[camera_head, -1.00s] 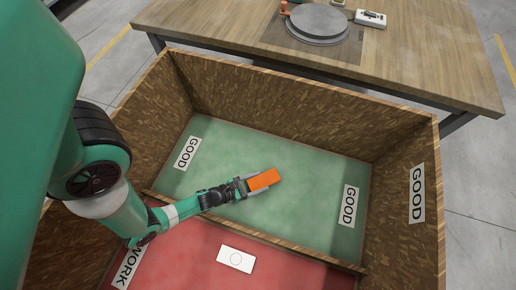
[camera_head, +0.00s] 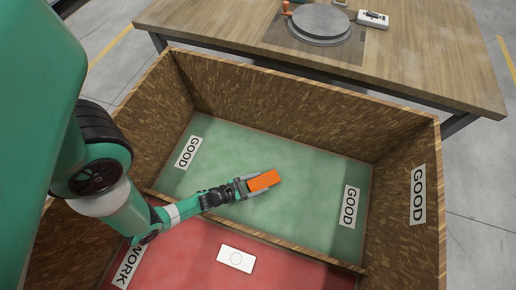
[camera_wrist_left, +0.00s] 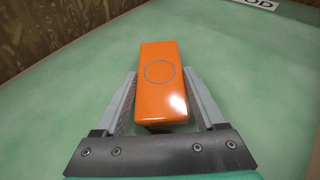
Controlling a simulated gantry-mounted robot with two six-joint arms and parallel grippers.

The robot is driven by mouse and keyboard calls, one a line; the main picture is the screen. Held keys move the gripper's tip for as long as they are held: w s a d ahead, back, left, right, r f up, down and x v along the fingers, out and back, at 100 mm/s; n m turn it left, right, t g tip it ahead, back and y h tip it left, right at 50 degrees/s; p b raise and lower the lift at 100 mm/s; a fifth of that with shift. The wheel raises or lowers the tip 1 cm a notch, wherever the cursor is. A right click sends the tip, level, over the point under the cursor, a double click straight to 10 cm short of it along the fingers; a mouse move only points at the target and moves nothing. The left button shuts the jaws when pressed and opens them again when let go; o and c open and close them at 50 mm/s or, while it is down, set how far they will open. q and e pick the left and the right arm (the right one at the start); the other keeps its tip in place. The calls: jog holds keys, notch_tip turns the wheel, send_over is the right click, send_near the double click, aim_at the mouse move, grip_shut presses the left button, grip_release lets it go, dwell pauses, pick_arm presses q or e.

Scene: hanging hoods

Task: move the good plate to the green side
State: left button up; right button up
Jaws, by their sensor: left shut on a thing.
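The plate is an orange rectangular block with a circle marked on its top face (camera_head: 264,181), over the green side (camera_head: 300,170) of the wooden box. In the left wrist view the orange plate (camera_wrist_left: 160,80) sits between the two grey fingers. My left gripper (camera_head: 258,185) is shut on it. The plate looks close to the green floor; I cannot tell whether it touches. A white plate with a circle (camera_head: 236,259) lies on the red side (camera_head: 190,262). My right gripper is not in view.
Wooden walls (camera_head: 290,105) surround the box, and a low divider (camera_head: 310,252) separates green from red. GOOD labels (camera_head: 349,206) mark the green side. A wooden table (camera_head: 430,60) with a round grey turntable (camera_head: 319,22) stands beyond. Green floor around the gripper is clear.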

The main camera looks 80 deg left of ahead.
pick_arm(q)
jog(key=shift+f, duration=0.25)
